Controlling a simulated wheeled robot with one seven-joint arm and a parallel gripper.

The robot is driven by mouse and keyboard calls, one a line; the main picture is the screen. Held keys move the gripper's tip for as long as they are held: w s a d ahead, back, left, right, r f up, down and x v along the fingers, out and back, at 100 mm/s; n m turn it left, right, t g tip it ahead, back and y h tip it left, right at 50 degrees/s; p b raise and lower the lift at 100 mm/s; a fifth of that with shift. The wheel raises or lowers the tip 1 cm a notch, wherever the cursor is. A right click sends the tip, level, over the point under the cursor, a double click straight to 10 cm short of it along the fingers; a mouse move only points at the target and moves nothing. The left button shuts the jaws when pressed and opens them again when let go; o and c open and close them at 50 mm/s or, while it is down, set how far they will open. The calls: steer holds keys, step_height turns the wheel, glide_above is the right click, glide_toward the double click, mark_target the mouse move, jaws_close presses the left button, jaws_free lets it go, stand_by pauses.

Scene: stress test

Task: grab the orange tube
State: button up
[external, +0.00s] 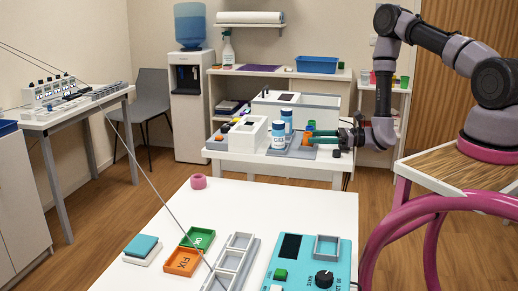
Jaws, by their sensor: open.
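A small orange thing (309,134), which may be the orange tube, shows on the grey tray (291,152) on the white bench at the back. It is too small in the picture to make out its full shape. My gripper (322,137), with dark green fingers, reaches in from the right, pointing left, with its fingertips close to the orange thing. The gripper is open. I cannot tell whether the orange thing lies between the fingers or just beyond them.
Two white bottles with blue labels and caps, one a gel bottle (278,138), stand left of the orange thing. A white box (240,137) is further left, and a larger white bin (318,110) stands behind. The near white table (270,205) holds trays and a teal control panel (309,265).

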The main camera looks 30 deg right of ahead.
steer(key=x, duration=0.5)
steer(key=shift+w+a+r, duration=0.1)
steer(key=shift+w+a, duration=0.05)
steer(key=shift+w, duration=0.25)
jaws_close()
